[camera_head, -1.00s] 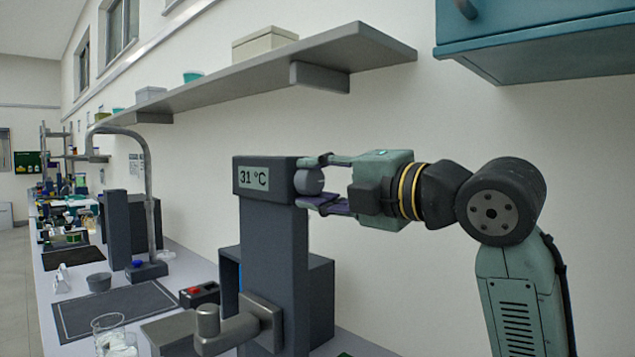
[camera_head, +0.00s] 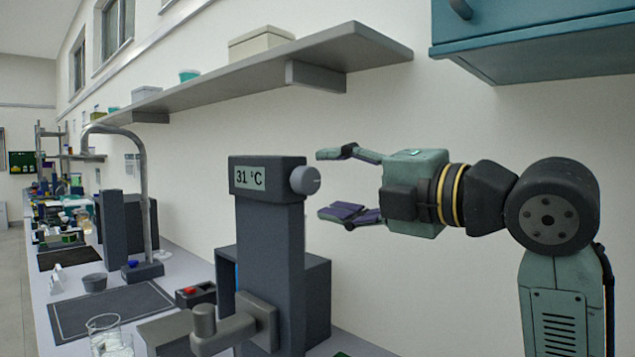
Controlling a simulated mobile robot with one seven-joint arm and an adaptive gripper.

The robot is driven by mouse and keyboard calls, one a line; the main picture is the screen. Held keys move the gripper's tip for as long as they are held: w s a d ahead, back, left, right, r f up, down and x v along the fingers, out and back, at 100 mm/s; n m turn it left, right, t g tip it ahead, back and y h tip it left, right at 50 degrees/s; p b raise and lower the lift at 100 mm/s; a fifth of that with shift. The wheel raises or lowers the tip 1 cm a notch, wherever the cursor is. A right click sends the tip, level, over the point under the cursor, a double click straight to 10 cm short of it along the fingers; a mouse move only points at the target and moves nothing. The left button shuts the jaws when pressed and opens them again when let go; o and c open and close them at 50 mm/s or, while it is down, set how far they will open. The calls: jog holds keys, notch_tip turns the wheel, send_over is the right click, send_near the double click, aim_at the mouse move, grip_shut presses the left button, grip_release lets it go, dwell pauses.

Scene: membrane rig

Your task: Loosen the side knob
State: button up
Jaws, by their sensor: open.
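The side knob (camera_head: 306,180) is a round grey knob on the right side of the dark rig head (camera_head: 266,174), beside a display reading 31 °C. My gripper (camera_head: 328,183) is open, with its two fingers spread above and below the knob's height. The fingertips are a little to the right of the knob, and clear space shows between them and it. Nothing is between the fingers.
A grey clamp arm (camera_head: 228,325) sticks out low on the rig's column. A shelf (camera_head: 300,50) runs above, and a teal cabinet (camera_head: 540,40) hangs at the upper right. A glass beaker (camera_head: 106,335) stands at the front left.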

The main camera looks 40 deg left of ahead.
jog(key=d, duration=0.7)
jog(key=shift+s+d, duration=0.25)
jog(key=shift+s, duration=0.05)
